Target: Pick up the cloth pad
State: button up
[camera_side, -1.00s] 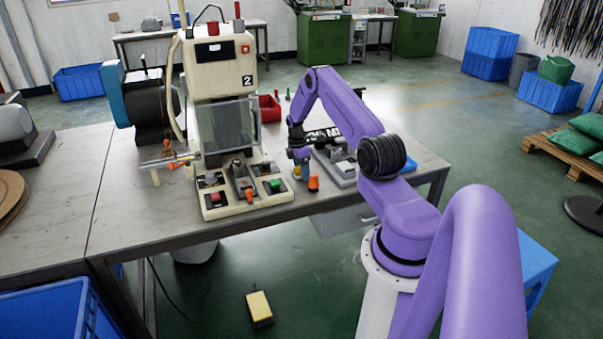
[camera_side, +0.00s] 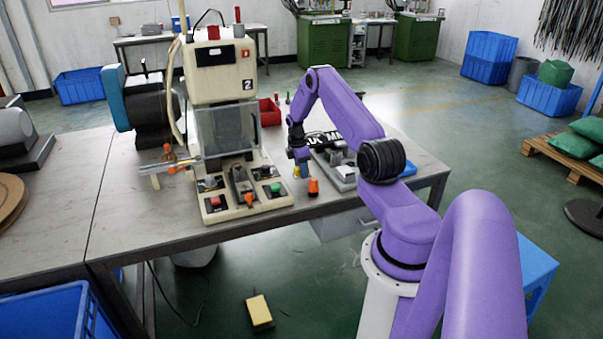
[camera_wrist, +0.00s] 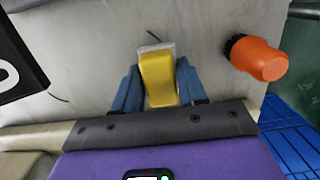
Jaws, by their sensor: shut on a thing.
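The cloth pad, a small yellow block with a pale grey end, shows in the wrist view (camera_wrist: 158,80) between the two blue fingers of my gripper (camera_wrist: 157,88). The fingers are shut on its sides. In the side view the pad is a small yellow spot (camera_side: 297,171) under my gripper (camera_side: 301,163), low over the front part of the table. I cannot tell whether the pad touches the tabletop.
An orange piece with a dark bristly end (camera_wrist: 258,58) is close by on the right; it also shows in the side view (camera_side: 313,187). The cream press (camera_side: 228,130) stands to the left. A grey fixture (camera_side: 345,172) sits to the right. The table (camera_side: 150,220) is bare at front left.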

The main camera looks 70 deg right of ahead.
jog(key=s+a+r, duration=0.9)
jog(key=a+r, duration=0.1)
jog(key=r, duration=0.1)
jog(key=w+a+r+m, duration=0.1)
jog(key=w+a+m, duration=0.1)
jog(key=a, duration=0.9)
jog(key=w+a+r+m, duration=0.2)
jog(key=a+m, duration=0.2)
jog(key=a, duration=0.8)
jog(key=w+a+r+m+y, duration=0.1)
jog(key=w+a+m, duration=0.1)
jog(key=a, duration=0.9)
jog(key=shift+a+r+m, duration=0.4)
jog(key=shift+m, duration=0.1)
